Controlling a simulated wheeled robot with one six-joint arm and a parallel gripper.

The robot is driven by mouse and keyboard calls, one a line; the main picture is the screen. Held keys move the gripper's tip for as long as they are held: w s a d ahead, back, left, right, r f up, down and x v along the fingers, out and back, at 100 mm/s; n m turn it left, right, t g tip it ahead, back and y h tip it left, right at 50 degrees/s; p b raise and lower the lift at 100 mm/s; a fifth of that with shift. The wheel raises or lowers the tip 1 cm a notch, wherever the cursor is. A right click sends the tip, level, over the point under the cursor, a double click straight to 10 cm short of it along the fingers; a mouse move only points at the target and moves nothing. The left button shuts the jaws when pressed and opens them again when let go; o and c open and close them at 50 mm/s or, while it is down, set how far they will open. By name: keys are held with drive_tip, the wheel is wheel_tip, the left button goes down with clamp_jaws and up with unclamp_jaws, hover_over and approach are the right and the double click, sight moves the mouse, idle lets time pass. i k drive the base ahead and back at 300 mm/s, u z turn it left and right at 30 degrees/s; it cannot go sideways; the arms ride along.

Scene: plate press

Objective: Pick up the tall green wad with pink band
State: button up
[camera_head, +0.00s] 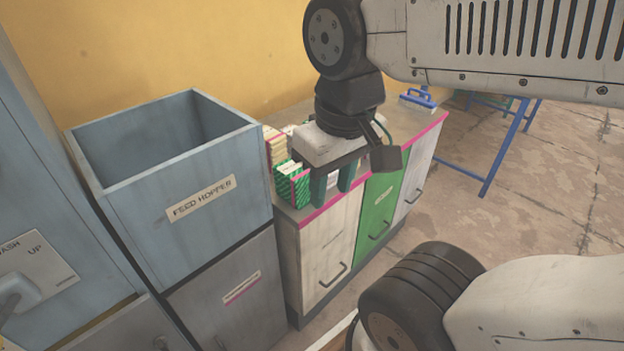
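Green patterned wads stand on the left end of the grey counter top, behind the feed hopper's right corner. One green wad (301,190) with a pink strip at its upper edge stands nearest the front; I take it for the tall green wad with pink band. My gripper (333,190) hangs over the counter just right of it, pointing down. Its two dark green fingers are apart, with a pale thing showing between or behind them. I see no wad clearly held. The gripper body hides part of the counter behind it.
Cream wads (276,148) stand behind the green ones. The blue-grey feed hopper (215,205) rises close on the left. The counter (425,125) has a pink front edge and white and green doors below. A blue-handled object (417,98) lies at its far end.

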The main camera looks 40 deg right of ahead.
sight(291, 182)
drive_tip(key=z, duration=0.05)
drive_tip(key=k, duration=0.35)
drive_tip(key=z, duration=1.35)
